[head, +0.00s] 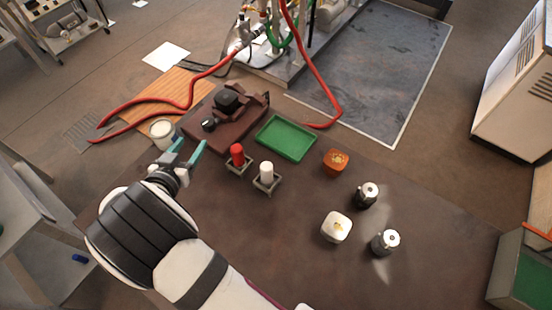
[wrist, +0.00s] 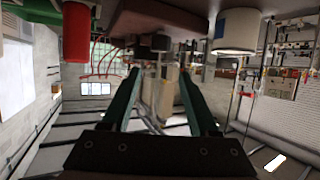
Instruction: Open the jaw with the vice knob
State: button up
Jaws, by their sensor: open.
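The vice (head: 232,119) is a dark brown block with a black upper part, standing at the far left of the table. A small dark knob (head: 209,125) sticks out at its near left side. In the wrist view the vice (wrist: 165,17) shows at the top edge, and a dark round part, probably the knob (wrist: 160,42), lies above the gap between the fingertips. My gripper (head: 188,149) has teal fingers, open and empty, a little on the near side of the knob. The fingers are apart in the wrist view (wrist: 160,72), with nothing between them.
A white cup (head: 162,132) stands just left of my gripper. Red (head: 237,154) and white (head: 266,172) cylinders stand in holders to the right. A green tray (head: 286,138) lies beyond them. An orange block, a white block and two metal cylinders stand farther right.

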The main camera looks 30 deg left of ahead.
jog(key=w+d+r+m+g+y, duration=0.1)
jog(key=w+r+g+y, duration=0.15)
jog(key=r+g, duration=0.3)
jog(key=w+d+m+g+h, duration=0.2)
jog(key=d+g+h, duration=0.2)
jog(key=d, duration=1.6)
jog(key=shift+w+d+r+g+h, duration=0.35)
jog(key=shift+h, duration=0.3)
jog(key=s+d+r+m+g+h, duration=0.1)
jog(key=s+d+r+m, duration=0.15)
jog(key=d, duration=0.75)
jog(key=s+d+r+m, duration=0.1)
jog(key=d+r+m, duration=0.15)
jog(key=d, duration=0.75)
jog(key=s+d+r+m+g, duration=0.1)
jog(key=s+d+m, duration=0.1)
jog(key=s+d, duration=0.4)
jog(key=shift+s+r+m, duration=0.2)
jog(key=shift+s+m, duration=0.2)
jog(key=shift+s, duration=0.8)
